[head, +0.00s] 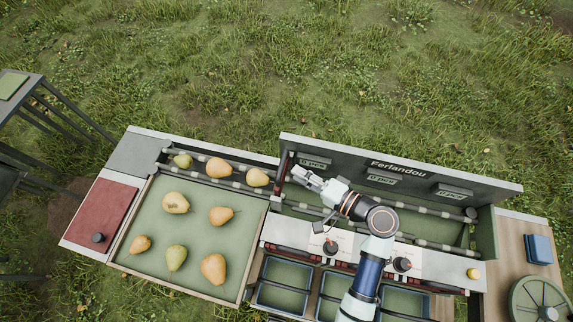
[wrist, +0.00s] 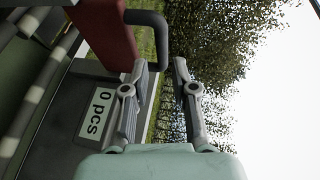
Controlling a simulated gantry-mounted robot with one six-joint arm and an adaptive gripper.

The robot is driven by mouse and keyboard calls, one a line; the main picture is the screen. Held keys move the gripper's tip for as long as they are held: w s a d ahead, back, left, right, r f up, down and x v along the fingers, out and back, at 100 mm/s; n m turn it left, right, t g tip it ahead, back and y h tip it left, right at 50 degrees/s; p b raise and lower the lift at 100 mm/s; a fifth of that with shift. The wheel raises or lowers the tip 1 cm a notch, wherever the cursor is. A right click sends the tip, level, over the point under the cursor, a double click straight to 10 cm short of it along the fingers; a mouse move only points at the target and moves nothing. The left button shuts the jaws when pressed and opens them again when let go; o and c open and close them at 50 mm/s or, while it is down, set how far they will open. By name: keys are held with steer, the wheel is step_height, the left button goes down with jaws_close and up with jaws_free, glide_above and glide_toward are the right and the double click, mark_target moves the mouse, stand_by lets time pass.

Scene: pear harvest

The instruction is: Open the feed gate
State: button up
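The feed gate shows in the wrist view as a dark red plate (wrist: 105,32) with a black bent handle (wrist: 161,38). The handle's end comes down between my two fingertips in that picture; I cannot tell whether they touch it. My gripper (wrist: 160,66) is open, with a gap between the fingers and nothing clamped. In the head view my gripper (head: 299,174) is at the left end of the sorting lane, by the back panel. The gate is small and partly hidden there. Several pears, such as an orange one (head: 219,168), lie in the feed lane left of it.
A grey back panel (head: 345,160) with "0 pcs" displays runs behind the lane. A green tray (head: 196,240) with several pears is at left. Several blue-rimmed bins (head: 262,301) stand in front. Black knobs (head: 402,264) stick up from the front ledge, near my arm.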

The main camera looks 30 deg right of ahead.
steer(key=v, duration=0.5)
steer(key=shift+s+r, duration=0.1)
steer(key=shift+s, duration=0.05)
